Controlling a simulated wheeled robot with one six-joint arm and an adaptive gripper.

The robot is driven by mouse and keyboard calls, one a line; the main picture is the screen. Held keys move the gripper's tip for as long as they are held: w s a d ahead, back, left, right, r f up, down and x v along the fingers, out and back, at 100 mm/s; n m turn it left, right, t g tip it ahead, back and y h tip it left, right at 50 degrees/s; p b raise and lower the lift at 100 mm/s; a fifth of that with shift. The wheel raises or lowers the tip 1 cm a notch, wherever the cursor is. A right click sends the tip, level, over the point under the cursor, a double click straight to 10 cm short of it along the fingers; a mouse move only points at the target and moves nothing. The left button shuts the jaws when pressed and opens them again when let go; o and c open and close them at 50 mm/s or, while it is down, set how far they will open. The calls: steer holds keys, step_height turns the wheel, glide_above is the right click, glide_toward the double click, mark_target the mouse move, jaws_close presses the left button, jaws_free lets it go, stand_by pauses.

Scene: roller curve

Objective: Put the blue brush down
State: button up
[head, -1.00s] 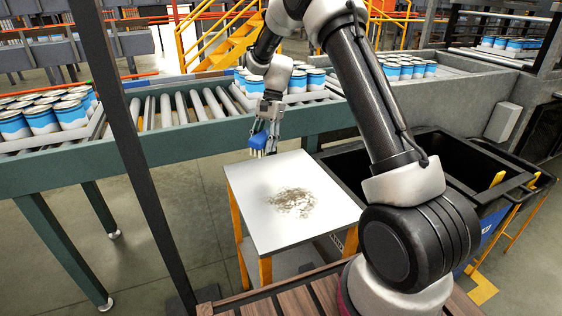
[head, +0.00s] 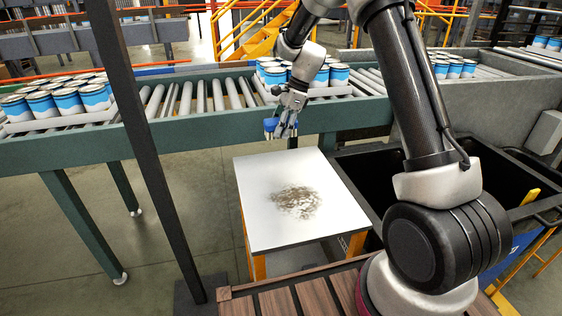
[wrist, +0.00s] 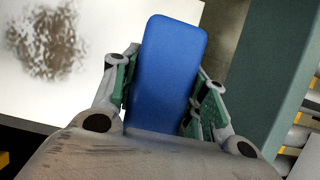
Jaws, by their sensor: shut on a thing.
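The blue brush (head: 270,126) is held in my gripper (head: 281,128), just beyond the far edge of the white tabletop (head: 262,228) and above its level. In the wrist view the brush (wrist: 168,75) shows as a blue block between the two fingers of my gripper (wrist: 165,95). The fingers are shut on its sides. Its bristles are hidden in the wrist view. A patch of brown dirt (head: 297,201) lies on the middle of the white tabletop.
A roller conveyor (head: 200,97) with trays of blue-and-white cans (head: 68,100) runs behind the table. A black bin (head: 375,165) stands close on the table's right. A dark post (head: 150,160) rises at the left. The tabletop around the dirt is bare.

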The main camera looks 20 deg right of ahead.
mark_target(278, 161)
step_height(278, 161, down, 10)
steer(key=shift+r, duration=0.2)
stand_by(0.5)
steer(key=shift+f, duration=0.3)
steer(key=shift+s+f, duration=0.1)
steer(key=shift+f, duration=0.2)
steer(key=o, duration=1)
steer(key=shift+f, duration=0.2)
steer(key=shift+r, duration=0.1)
